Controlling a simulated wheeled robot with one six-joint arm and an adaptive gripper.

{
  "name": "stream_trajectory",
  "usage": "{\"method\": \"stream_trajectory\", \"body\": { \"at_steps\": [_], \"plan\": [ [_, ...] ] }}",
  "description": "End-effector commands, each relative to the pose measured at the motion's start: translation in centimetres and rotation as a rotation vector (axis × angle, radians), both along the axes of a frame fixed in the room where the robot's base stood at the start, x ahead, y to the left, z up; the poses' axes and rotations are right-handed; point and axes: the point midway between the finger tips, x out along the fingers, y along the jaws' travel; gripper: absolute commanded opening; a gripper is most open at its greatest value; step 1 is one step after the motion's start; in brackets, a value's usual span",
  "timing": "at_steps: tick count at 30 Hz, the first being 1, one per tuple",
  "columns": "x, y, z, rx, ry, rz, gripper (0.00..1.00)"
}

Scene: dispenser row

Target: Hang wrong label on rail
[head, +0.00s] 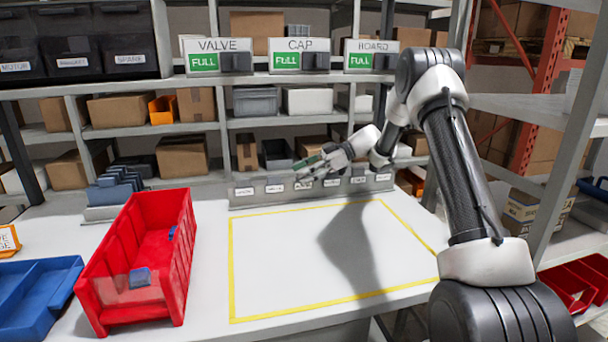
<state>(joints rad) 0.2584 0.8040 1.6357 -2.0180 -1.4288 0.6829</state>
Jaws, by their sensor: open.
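A low grey rail (310,199) runs along the back of the white table, behind the yellow-outlined area. Several small white labels sit along it, such as one at its left end (244,191); their print is too small to read surely. My gripper (303,171) is open just above and in front of the rail's middle, and hides part of it. A dark green patch shows at its fingers; I cannot tell whether it is a separate piece. The upper shelf carries signs reading VALVE (217,45), CAP (299,45) and BOARD (372,46), each with a green FULL tag.
A red bin (180,262) with small blue pieces stands on the table's left. Blue trays (28,300) and grey-blue upright pieces (116,188) are near it. Black bins (70,45) stand on the upper left shelf. The yellow-outlined area (290,270) is clear.

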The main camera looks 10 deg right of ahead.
Motion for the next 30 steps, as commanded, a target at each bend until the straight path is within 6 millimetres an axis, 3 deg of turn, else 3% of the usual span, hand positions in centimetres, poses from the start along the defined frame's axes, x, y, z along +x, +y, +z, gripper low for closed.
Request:
{"method": "stream_trajectory", "body": {
  "at_steps": [15,20,30],
  "plan": [
    [0.0,0.0,8.8,-0.001,-0.002,0.0,0.4],
    [0.0,0.0,9.7,0.0,-0.001,0.0,0.4],
    [0.1,0.0,9.7,-0.002,-0.018,0.005,0.4]
  ]
}}
